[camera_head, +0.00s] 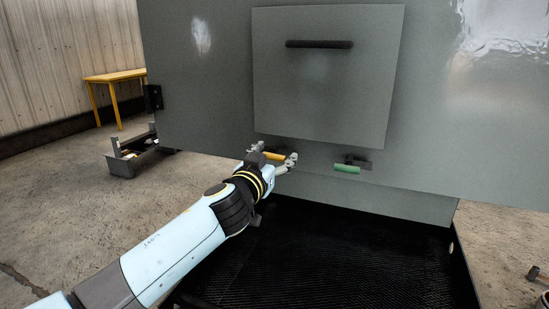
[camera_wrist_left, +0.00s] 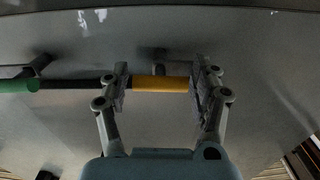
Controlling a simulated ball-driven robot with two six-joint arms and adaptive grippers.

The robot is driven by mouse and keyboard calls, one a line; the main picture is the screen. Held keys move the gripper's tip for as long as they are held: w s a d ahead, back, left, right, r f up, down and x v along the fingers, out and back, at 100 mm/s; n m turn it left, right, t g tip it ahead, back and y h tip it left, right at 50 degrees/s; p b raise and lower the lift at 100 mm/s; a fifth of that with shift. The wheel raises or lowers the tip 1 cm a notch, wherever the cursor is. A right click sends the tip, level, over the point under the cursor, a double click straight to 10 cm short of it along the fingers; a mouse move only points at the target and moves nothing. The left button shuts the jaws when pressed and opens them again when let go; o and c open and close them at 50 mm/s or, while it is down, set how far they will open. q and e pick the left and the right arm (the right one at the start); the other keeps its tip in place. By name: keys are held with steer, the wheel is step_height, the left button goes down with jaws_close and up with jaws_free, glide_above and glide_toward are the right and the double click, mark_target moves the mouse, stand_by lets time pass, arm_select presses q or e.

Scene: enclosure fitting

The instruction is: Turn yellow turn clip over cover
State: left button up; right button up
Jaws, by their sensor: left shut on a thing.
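The yellow turn clip (camera_head: 274,156) sits on the grey enclosure just below the cover's lower edge, roughly level in the head view. My left gripper (camera_head: 272,159) is shut on it, with one finger at each end of the yellow part. In the left wrist view the yellow turn clip (camera_wrist_left: 161,83) lies between the two fingers of the left gripper (camera_wrist_left: 160,90). The cover (camera_head: 325,95) is a grey square plate with a black bar handle (camera_head: 319,44), flat against the enclosure. My right gripper is not in view.
A green turn clip (camera_head: 347,169) is to the right of the yellow one, below the cover; it also shows in the left wrist view (camera_wrist_left: 16,85). A black mat (camera_head: 330,260) lies below the enclosure (camera_head: 200,90). A yellow table (camera_head: 115,76) and a grey bin (camera_head: 125,166) stand left.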

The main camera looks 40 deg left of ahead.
arm_select(q)
steer(key=m, duration=0.3)
steer(key=shift+f+m+b, duration=0.1)
steer(key=shift+m+b, duration=0.2)
steer(key=shift+m, duration=0.1)
steer(key=m, duration=0.4)
steer(key=shift+m, duration=0.3)
steer(key=m, duration=0.4)
steer(key=shift+m, duration=0.3)
steer(key=shift+m+p, duration=0.55)
steer(key=shift+m, duration=1.65)
steer(key=o, duration=1.2)
